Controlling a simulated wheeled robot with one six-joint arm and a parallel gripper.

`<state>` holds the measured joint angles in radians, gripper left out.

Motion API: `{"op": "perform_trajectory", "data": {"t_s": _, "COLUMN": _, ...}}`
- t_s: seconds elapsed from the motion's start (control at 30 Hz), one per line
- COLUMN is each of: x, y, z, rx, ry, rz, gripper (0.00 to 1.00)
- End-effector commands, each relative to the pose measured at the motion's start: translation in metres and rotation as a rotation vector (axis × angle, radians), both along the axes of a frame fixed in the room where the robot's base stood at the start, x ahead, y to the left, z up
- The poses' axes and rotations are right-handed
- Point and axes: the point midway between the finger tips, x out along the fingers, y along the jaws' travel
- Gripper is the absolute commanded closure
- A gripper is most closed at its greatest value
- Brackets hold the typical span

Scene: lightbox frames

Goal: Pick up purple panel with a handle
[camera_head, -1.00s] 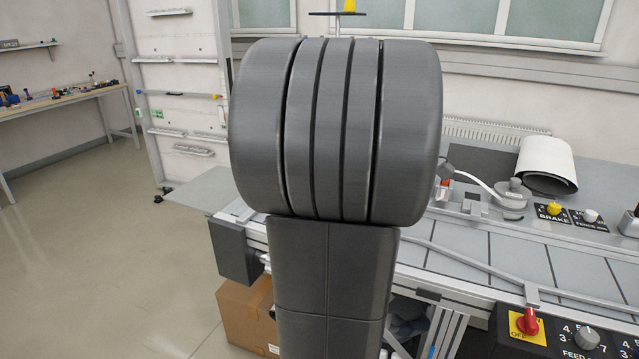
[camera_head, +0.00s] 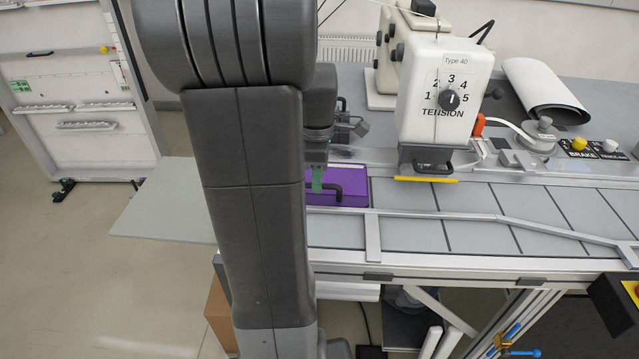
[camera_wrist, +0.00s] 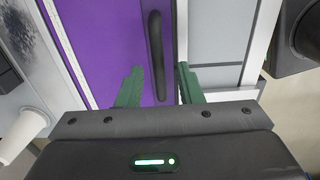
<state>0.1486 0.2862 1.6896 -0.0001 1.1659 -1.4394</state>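The purple panel (camera_head: 350,190) lies flat on the workbench, partly hidden behind my arm in the head view. Its black bar handle (camera_head: 326,189) stands on it near my gripper (camera_head: 317,180). In the wrist view the purple panel (camera_wrist: 105,45) fills the left and middle, with the dark handle (camera_wrist: 156,50) running up and down. My gripper (camera_wrist: 158,85) has its two green fingers apart, one on each side of the handle's near end. I see a gap between the fingers and the handle, and nothing is gripped.
A white machine marked TENSION (camera_head: 437,90) stands right of the panel, with a yellow strip (camera_head: 426,180) at its foot. A metal rail (camera_head: 430,213) runs along the bench front. The grey bench top (camera_head: 420,238) is mostly clear there.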

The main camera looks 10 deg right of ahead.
Motion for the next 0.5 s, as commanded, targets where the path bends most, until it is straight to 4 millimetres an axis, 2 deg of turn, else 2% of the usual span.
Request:
{"op": "perform_trajectory", "data": {"t_s": 0.1, "x": -0.001, "y": -0.001, "z": -0.02, "rx": 0.0, "ry": 0.005, "rz": -0.001, "gripper": 0.67}}
{"op": "perform_trajectory", "data": {"t_s": 0.2, "x": -0.001, "y": -0.001, "z": -0.03, "rx": 0.001, "ry": 0.002, "rz": 0.0, "gripper": 0.67}}
{"op": "perform_trajectory", "data": {"t_s": 0.5, "x": 0.0, "y": -0.001, "z": -0.035, "rx": 0.0, "ry": 0.0, "rz": 0.0, "gripper": 0.69}}
